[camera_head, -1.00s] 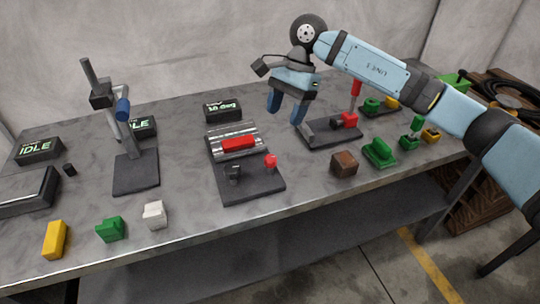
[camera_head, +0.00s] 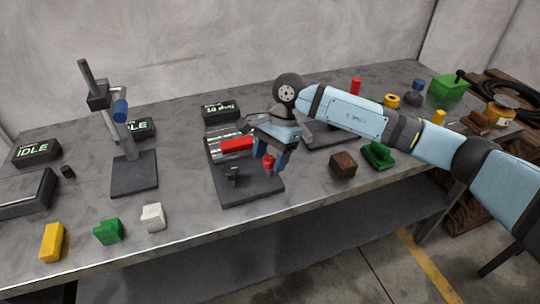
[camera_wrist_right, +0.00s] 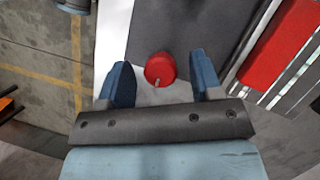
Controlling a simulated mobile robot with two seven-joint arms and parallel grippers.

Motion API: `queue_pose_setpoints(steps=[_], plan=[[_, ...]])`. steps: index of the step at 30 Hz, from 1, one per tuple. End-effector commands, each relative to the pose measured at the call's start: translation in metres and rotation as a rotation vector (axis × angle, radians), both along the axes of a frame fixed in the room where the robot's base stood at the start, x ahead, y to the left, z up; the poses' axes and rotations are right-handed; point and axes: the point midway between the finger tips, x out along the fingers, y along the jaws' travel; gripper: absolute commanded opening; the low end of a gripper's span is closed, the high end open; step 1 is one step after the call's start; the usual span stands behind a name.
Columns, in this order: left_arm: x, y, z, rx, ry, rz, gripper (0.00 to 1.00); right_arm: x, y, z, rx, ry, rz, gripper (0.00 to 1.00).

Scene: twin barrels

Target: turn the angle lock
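A small round red knob (camera_head: 269,166), which looks like the angle lock, stands on the dark base plate (camera_head: 237,192) of the middle fixture. My right gripper (camera_head: 270,159) is over this plate, pointing down, with its blue fingers on either side of the knob. In the right wrist view the red knob (camera_wrist_right: 159,69) lies between the open fingers (camera_wrist_right: 160,75), with a gap on each side. A pale mark shows on the knob's edge. I cannot tell whether the fingertips are level with it. My left gripper is out of view.
A red block (camera_head: 236,145) on silver rails and a small black clamp (camera_head: 232,174) sit close to the knob. A brown block (camera_head: 343,164) and a green part (camera_head: 377,155) lie to the right. A stand with a blue cylinder (camera_head: 120,111) is at left.

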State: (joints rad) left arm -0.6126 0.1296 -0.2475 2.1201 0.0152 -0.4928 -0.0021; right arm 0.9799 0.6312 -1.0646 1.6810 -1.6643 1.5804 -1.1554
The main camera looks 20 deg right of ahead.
Motion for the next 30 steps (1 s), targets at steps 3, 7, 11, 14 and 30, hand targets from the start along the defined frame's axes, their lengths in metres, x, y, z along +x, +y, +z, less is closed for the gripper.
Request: queue_pose_setpoints(steps=[3,7,11,14,30], plan=[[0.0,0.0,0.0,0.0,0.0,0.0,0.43,0.0,0.0,0.0,0.0,0.0,0.0,0.34],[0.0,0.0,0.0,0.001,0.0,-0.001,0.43,0.0,0.0,0.0,0.0,0.0,0.0,0.1],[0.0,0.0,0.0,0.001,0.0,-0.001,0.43,0.0,0.0,0.0,0.001,0.0,-0.002,0.1],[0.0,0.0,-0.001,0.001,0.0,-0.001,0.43,0.0,0.0,0.0,0.001,0.0,-0.014,0.1],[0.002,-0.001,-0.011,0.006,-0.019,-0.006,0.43,-0.002,0.0,-0.002,0.0,0.0,-0.363,0.1]])
